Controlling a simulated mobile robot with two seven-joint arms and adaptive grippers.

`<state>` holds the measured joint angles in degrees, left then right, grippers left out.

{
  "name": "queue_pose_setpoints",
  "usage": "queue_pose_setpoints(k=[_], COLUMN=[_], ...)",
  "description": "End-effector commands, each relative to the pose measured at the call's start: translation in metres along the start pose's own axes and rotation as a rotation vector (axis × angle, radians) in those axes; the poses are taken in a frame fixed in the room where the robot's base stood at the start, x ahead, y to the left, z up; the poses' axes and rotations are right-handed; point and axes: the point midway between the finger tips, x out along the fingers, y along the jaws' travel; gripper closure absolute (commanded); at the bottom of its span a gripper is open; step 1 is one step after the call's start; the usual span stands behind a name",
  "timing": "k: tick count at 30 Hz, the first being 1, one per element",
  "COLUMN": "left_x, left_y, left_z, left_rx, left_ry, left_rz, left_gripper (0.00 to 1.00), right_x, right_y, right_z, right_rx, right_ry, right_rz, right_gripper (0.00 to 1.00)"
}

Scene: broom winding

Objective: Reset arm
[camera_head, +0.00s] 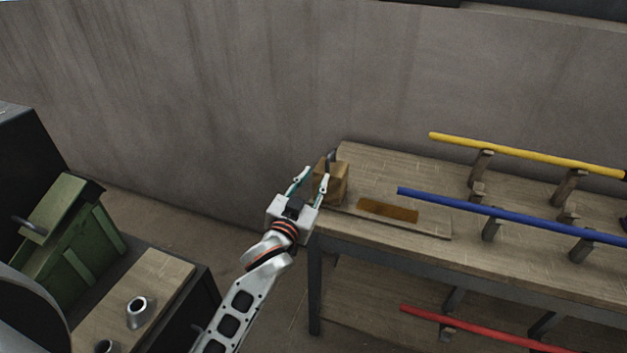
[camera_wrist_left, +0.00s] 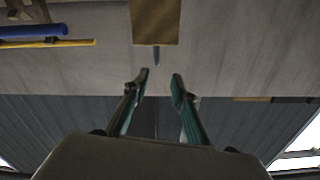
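My left gripper (camera_head: 312,183) is open and empty in the head view, with its two fingers apart near the left end of the table. In the left wrist view, its teal fingers (camera_wrist_left: 157,82) have a clear gap between them. A wooden block (camera_head: 331,183) stands on the table's left end, just beyond the fingers. It also shows at the top of the left wrist view (camera_wrist_left: 156,20), with a dark peg below it. My right gripper is not in view.
The wooden table (camera_head: 440,175) bears a yellow pole (camera_head: 525,154), a blue pole (camera_head: 520,214) and a flat brown piece (camera_head: 388,211). A red pole (camera_head: 480,332) is lower. A green bin (camera_head: 75,235) and a metal socket (camera_head: 138,313) are at left.

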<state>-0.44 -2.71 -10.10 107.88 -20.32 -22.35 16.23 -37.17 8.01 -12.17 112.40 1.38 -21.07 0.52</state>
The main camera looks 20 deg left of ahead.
Motion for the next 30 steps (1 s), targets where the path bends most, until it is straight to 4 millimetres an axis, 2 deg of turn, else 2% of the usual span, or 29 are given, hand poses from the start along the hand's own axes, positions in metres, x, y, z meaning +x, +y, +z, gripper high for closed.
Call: queue_pose_setpoints(k=[13, 17, 20, 23, 27, 30], left_x=[-0.001, -0.015, -0.044, -0.086, -0.157, -0.206], left_y=[0.000, 0.005, 0.014, 0.025, 0.041, 0.051], left_z=[0.002, 0.027, 0.070, 0.121, 0.187, 0.222], left_rx=[0.001, 0.006, 0.012, 0.017, 0.020, 0.018], left_ry=[-0.003, -0.043, -0.113, -0.204, -0.333, -0.414], left_rz=[0.001, 0.019, 0.054, 0.102, 0.174, 0.222], left_gripper=[0.74, 0.74, 0.74, 0.74, 0.74, 0.74], right_x=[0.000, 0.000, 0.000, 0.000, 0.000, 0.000], right_y=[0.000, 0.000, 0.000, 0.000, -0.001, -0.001], right_z=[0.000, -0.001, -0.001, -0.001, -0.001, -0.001], right_rx=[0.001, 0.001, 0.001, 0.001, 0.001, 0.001], right_ry=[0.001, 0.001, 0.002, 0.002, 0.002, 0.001], right_rz=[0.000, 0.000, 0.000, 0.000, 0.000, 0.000], right_gripper=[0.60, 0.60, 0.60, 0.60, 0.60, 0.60])
